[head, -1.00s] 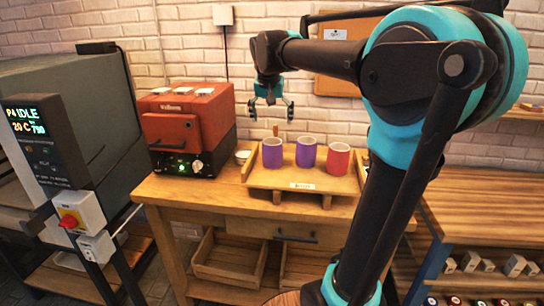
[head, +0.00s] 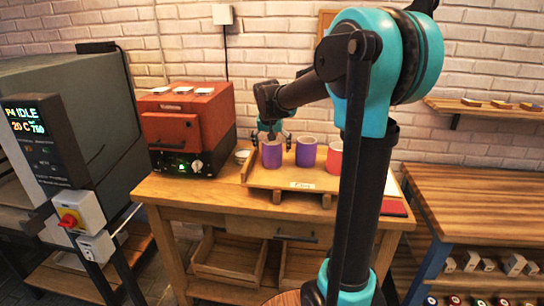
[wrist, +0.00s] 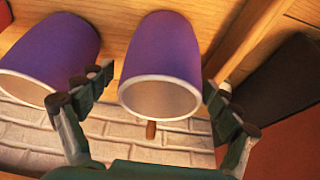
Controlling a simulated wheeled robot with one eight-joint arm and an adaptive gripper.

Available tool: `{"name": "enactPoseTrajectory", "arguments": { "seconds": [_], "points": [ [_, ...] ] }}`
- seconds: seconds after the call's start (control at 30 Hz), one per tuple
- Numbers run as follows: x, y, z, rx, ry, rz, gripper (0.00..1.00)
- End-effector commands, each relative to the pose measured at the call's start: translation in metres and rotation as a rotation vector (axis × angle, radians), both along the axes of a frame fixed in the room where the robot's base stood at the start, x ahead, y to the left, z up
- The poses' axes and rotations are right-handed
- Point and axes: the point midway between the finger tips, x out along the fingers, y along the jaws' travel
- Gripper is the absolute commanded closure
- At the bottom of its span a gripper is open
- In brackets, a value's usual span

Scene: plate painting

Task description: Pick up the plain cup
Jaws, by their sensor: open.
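Three cups stand on a wooden tray (head: 257,178): a left purple cup (head: 272,155), a middle purple cup (head: 306,152) and a red cup (head: 334,159), which my arm partly covers. No markings show on the visible sides; I cannot tell which is the plain one. My gripper (head: 271,137) is open at the rim of the left purple cup. In the wrist view its fingers lie on either side of that cup (wrist: 160,48), not clearly touching it. The left finger is between it and the other purple cup (wrist: 48,50).
A red kiln-like box (head: 188,130) stands left of the tray, with a small white bowl (head: 242,156) between them. A brown peg (wrist: 151,130) shows by the left purple cup's rim. A brick wall (head: 290,60) is behind. The table front (head: 200,205) is clear.

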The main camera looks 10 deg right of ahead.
Motion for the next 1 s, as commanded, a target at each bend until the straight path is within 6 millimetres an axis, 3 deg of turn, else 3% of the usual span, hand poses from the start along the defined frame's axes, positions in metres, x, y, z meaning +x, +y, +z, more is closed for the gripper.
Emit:
{"name": "enactPoseTrajectory", "arguments": {
  "seconds": [0.13,0.37,0.9,1.0],
  "points": [
    [0.0048,-0.002,-0.0123,0.0,0.0,-0.001,0.1],
    [0.0053,-0.0022,-0.0138,0.0,0.0,-0.001,0.1],
    [0.0052,-0.0022,-0.0133,0.0,0.0,0.0,0.74],
    [0.0052,-0.0022,-0.0134,0.0,0.0,0.0,0.74]
  ]
}}
